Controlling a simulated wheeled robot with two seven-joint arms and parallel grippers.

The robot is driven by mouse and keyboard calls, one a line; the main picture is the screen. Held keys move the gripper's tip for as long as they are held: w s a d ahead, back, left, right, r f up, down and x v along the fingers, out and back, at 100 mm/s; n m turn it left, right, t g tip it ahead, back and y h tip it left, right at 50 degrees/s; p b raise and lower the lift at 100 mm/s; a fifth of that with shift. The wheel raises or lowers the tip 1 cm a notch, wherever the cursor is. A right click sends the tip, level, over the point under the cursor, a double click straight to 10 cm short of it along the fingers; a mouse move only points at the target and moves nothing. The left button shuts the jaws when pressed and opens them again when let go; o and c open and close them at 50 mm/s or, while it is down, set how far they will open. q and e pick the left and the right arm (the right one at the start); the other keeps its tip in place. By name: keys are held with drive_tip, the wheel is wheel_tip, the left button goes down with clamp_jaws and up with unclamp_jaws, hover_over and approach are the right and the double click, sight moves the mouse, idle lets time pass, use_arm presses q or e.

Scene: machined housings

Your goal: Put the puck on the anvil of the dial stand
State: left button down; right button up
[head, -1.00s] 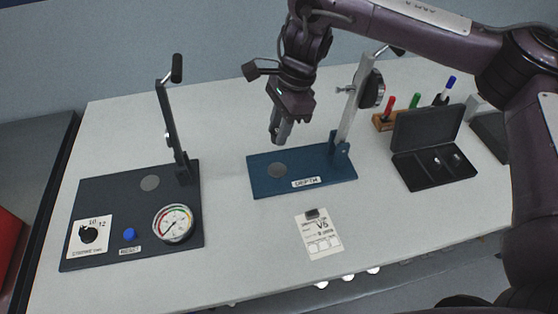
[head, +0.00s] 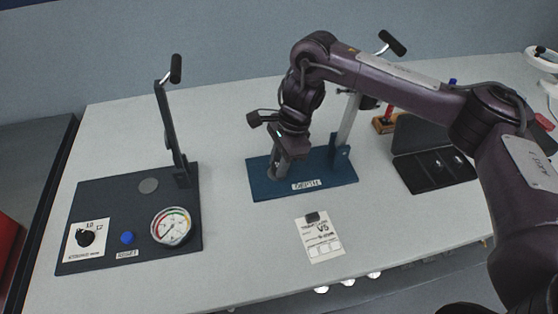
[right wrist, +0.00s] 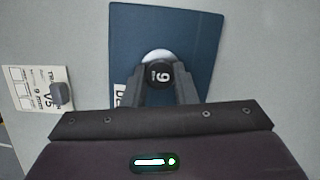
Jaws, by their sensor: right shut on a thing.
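My right gripper (head: 279,170) is low over the blue base (head: 330,184) of the dial stand. It is shut on the puck (right wrist: 159,75), a small dark disc marked with a 6 or 9 in the right wrist view. The anvil (right wrist: 156,54), a pale round disc on the base, shows just beyond and partly behind the puck. I cannot tell whether the puck touches it. In the head view the fingers hide the puck and most of the anvil. The stand's column (head: 347,122) rises at right; my arm partly covers its dial. My left gripper is not in view.
A black press with a gauge (head: 171,226) and lever (head: 176,69) stands at left. A tag card (head: 320,238) lies in front of the stand. An open black case (head: 437,170) and a pen rack (head: 384,123) are at right, partly behind my arm.

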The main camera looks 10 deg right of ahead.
drive_tip(key=o, duration=1)
drive_tip(key=shift+f, duration=0.1)
drive_tip(key=shift+r, duration=0.25)
drive_tip(key=shift+w+d+r, duration=0.1)
drive_tip(key=shift+d+r, duration=0.05)
drive_tip(key=shift+r, duration=0.2)
drive_tip(key=p+v, duration=0.1)
drive_tip(key=v, duration=1)
